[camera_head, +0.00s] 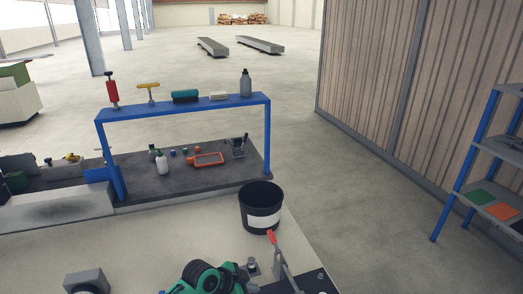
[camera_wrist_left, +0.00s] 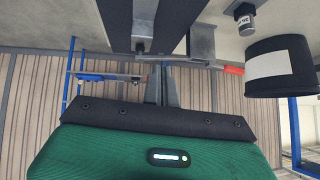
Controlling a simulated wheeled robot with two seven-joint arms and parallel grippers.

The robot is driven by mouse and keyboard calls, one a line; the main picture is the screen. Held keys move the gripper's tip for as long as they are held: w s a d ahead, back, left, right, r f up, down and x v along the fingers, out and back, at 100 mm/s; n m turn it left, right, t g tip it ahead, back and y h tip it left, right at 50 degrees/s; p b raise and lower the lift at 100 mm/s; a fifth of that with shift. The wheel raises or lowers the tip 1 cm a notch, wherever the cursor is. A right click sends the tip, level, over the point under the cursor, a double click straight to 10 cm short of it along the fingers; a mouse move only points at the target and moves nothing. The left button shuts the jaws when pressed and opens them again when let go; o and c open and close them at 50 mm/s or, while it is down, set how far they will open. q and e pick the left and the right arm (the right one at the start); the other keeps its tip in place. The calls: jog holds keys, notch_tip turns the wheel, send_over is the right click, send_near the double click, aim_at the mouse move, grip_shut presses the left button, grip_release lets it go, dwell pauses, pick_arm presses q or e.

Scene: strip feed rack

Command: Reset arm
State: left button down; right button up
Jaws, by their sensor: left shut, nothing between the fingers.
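My left gripper (camera_wrist_left: 163,88) shows in the left wrist view with its grey fingers together and nothing between them. Its green and black housing fills the bottom of that view. In the head view my green and black left arm (camera_head: 205,277) comes in at the bottom edge, beside a clamp with a red handle (camera_head: 272,238); the fingertips are hard to make out there. The red handle also shows in the left wrist view (camera_wrist_left: 233,70). My right gripper is in neither view.
A black bucket (camera_head: 261,215) with a white label stands on the pale table (camera_head: 150,245) beyond the clamp. A grey block (camera_head: 87,281) sits at bottom left. A blue frame (camera_head: 185,107) carries tools and bottles behind. A blue shelf rack (camera_head: 480,165) stands right.

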pick_arm(q)
jog(key=s+a+n+y, duration=0.2)
jog(key=s+a+n, duration=0.2)
jog(key=s+a, duration=0.45)
jog(key=s+a+n+y, duration=0.3)
jog(key=s+a+n, duration=0.15)
jog(key=s, duration=0.75)
jog(key=s+a+n+y, duration=0.2)
jog(key=s+a+n, duration=0.2)
jog(key=s+a, duration=0.45)
notch_tip(320, 180, down, 32)
jog(key=s+d+g, duration=0.2)
jog(key=s+a+f, duration=0.2)
jog(key=s+f, duration=0.7)
jog(key=s+a+f+g, duration=0.1)
jog(key=s+f, duration=0.8)
jog(key=s, duration=0.1)
jog(key=shift+a+m+y, duration=0.3)
jog(key=shift+a+m, duration=0.1)
jog(key=shift+m, duration=0.05)
